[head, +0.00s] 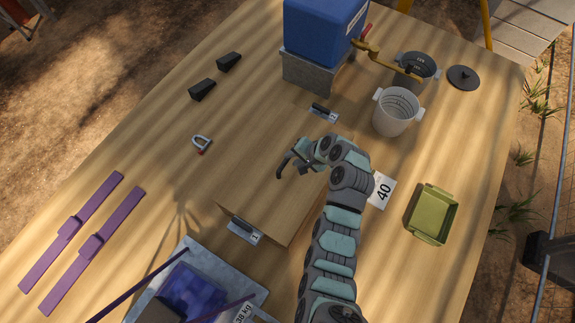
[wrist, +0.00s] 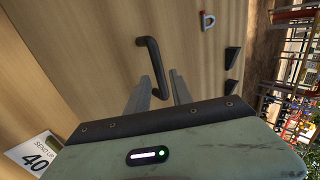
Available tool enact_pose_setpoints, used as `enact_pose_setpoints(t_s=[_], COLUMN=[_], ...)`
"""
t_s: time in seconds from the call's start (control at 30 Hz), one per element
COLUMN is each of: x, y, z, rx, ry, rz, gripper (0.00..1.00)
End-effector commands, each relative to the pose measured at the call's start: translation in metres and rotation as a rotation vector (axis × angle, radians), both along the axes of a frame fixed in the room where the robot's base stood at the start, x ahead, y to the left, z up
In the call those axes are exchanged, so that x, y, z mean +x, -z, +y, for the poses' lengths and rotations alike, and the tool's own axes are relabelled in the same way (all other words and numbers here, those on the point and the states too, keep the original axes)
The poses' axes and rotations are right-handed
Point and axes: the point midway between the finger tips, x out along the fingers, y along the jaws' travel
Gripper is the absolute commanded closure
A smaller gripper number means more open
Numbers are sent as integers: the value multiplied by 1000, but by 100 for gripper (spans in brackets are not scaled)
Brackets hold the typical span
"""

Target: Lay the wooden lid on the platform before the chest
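The wooden lid (head: 262,205) is a flat light-wood panel in the middle of the head view, with a metal latch at each end. I cannot tell the lid's edge from the chest body under it. A black bar handle (wrist: 147,52) stands on the wood; it also shows in the head view (head: 283,166). My gripper (wrist: 158,88) is open, with one finger on each side of the handle's near end. No contact is visible. In the head view my gripper (head: 300,160) is just right of the handle.
A green tray (head: 432,214), white pot (head: 396,112) and dark pot (head: 417,70) stand right. A blue box (head: 322,30) is at the back. Purple straps (head: 92,243) and black wedges (head: 202,89) lie left. A "40" card (head: 381,190) lies beside my arm.

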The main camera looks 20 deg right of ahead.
Motion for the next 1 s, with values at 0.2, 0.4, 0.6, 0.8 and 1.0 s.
enact_pose_setpoints(t_s=[0.2, 0.4, 0.6, 0.8, 1.0], x=[6, 16, 24, 24, 24], y=[13, 37, 49, 49, 49], z=[6, 14, 19, 19, 19], rx=[2, 3, 1, -1, -1], ry=[-2, -1, 0, 0, 0], rz=[2, 4, 3, 1, 1], gripper=[73, 73, 73, 73, 89])
